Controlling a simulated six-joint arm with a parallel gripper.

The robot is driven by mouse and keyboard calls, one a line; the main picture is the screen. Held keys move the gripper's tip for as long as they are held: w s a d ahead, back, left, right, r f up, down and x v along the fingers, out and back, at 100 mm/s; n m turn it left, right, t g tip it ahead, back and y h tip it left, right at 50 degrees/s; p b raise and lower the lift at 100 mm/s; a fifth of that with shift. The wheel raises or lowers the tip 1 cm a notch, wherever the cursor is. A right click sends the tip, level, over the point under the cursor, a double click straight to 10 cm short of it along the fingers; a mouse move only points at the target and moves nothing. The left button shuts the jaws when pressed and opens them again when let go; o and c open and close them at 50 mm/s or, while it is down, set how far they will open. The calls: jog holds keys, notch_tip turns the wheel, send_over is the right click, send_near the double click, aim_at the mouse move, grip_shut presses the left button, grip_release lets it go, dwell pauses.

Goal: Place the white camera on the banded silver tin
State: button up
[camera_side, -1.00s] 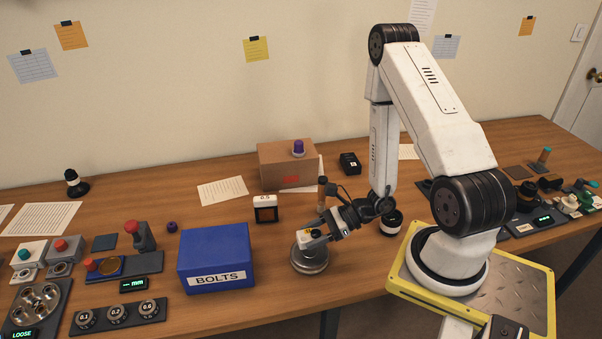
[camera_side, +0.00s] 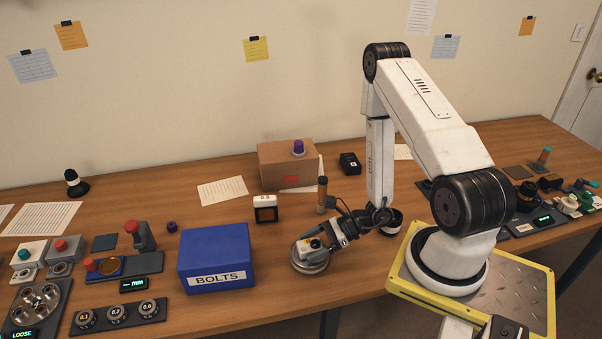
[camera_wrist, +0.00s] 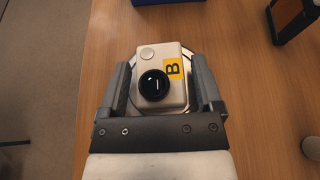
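The white camera (camera_side: 308,246) sits over the banded silver tin (camera_side: 309,267), low against its top. I cannot tell whether the two touch. In the wrist view the white camera (camera_wrist: 174,94) shows its dark round lens, a round button and a yellow label with a "B". My gripper (camera_side: 318,240) has its fingers along both sides of the camera and appears shut on it; it also shows in the wrist view (camera_wrist: 160,72). The tin's pale rim shows in part around the camera there; the rest is hidden by the camera and fingers.
The blue BOLTS bin (camera_side: 216,259) stands just left of the tin. A small framed block (camera_side: 265,209) and a brown-handled tool (camera_side: 322,195) stand behind. A cardboard box (camera_side: 287,167) is farther back. The table in front of the tin is clear.

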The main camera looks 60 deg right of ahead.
jog(key=shift+o, duration=0.3)
jog(key=shift+r, duration=0.15)
jog(key=shift+v, duration=3.75)
jog(key=shift+a+r+n+g+y, duration=0.45)
jog(key=shift+a+n+g, duration=0.2)
jog(key=shift+n+g, duration=0.3)
jog(key=s+a+r+n+g+h, duration=0.1)
jog(key=a+r+n+g, duration=0.25)
jog(key=n+g, duration=0.45)
notch_tip(320, 180, up, 10)
jog(key=n+t+h, duration=0.3)
jog(key=n+h, duration=0.7)
jog(key=n, duration=0.7)
send_over(319, 241)
jog(key=w+a, duration=0.2)
jog(key=a, duration=0.3)
jog(key=shift+s+a+y, duration=0.15)
jog(key=shift+s+y, duration=0.05)
jog(key=shift+y, duration=0.05)
